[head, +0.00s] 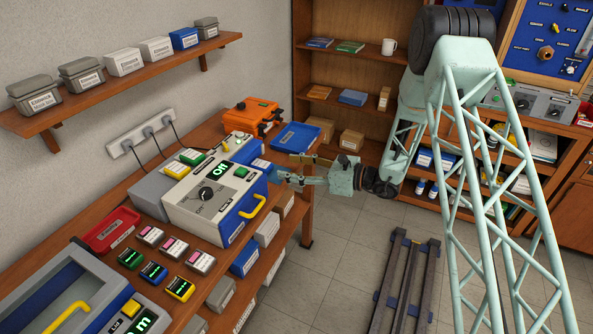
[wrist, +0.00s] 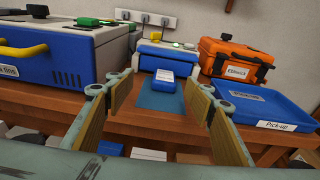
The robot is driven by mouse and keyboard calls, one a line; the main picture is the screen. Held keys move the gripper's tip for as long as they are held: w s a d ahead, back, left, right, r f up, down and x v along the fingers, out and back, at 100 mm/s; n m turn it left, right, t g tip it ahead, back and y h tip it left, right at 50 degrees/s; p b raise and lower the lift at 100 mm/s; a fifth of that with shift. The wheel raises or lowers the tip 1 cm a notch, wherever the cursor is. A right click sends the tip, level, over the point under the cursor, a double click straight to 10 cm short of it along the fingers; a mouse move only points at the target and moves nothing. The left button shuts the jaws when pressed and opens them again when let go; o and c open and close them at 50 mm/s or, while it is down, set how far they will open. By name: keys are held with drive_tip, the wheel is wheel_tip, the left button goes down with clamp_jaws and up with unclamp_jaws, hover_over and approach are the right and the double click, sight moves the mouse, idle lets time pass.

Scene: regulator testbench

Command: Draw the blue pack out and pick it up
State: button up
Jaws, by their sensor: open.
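The blue pack (wrist: 165,82) shows in the wrist view, small, with a white label on its face. It is at the front of a grey-and-blue unit (wrist: 182,60); I cannot tell how far it sits inside it. A flat blue mat (wrist: 158,99) lies in front of it on the wooden bench. My gripper (wrist: 160,98) is open and empty, its padded fingers spread to the left and right of the pack's line, with the pack beyond them. In the head view, my gripper (head: 287,168) is at the bench's right edge, pointing left.
A blue tray labelled Pick-up (wrist: 258,108) is right of the pack, with an orange case (wrist: 236,62) behind it. A large blue-and-grey test unit (wrist: 60,55) stands close on the left. The bench's front edge and a lower shelf with boxes are below my fingers.

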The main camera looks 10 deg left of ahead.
sight(263, 164)
drive_tip(key=shift+w+d+f+m+t, duration=0.15)
drive_tip(key=shift+w+f+m, duration=0.1)
drive_tip(key=shift+f, duration=0.2)
drive_tip(key=shift+w+d+f+m+t, duration=0.15)
drive_tip(key=shift+w+f, duration=0.1)
drive_tip(key=shift+f, duration=0.2)
drive_tip(key=shift+a, duration=0.15)
drive_tip(key=shift+b+x, duration=0.85)
drive_tip(key=shift+x, duration=5.95)
drive_tip(key=shift+c, duration=0.7)
drive_tip(key=c, duration=0.8)
